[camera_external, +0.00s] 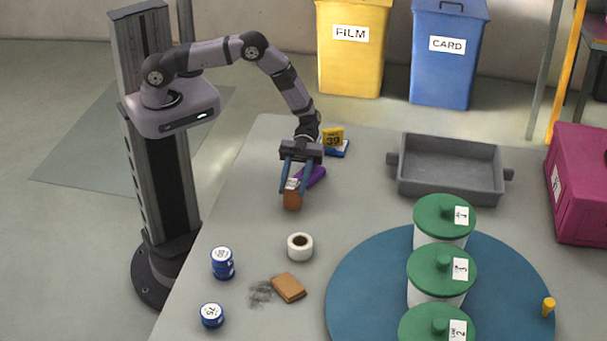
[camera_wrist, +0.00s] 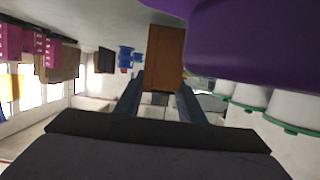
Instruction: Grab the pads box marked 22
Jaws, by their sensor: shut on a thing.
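My gripper (camera_external: 295,188) points down over the left part of the table, its two blue fingers shut on a small orange-brown box (camera_external: 292,200). A white label shows at the box's top between the fingers; I cannot read its number, so I cannot tell if it says 22. In the wrist view the orange-brown box (camera_wrist: 165,55) stands between the fingertips. A purple thing (camera_external: 316,177) lies close beside the gripper on its right; it also fills the upper right of the wrist view (camera_wrist: 255,45). I cannot tell whether the box touches the table.
A white tape roll (camera_external: 300,246), blue tins (camera_external: 222,263) and a brown block (camera_external: 289,288) lie in front. The grey tray (camera_external: 450,191) and blue turntable (camera_external: 370,285) with green-lidded jars (camera_external: 443,265) are right.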

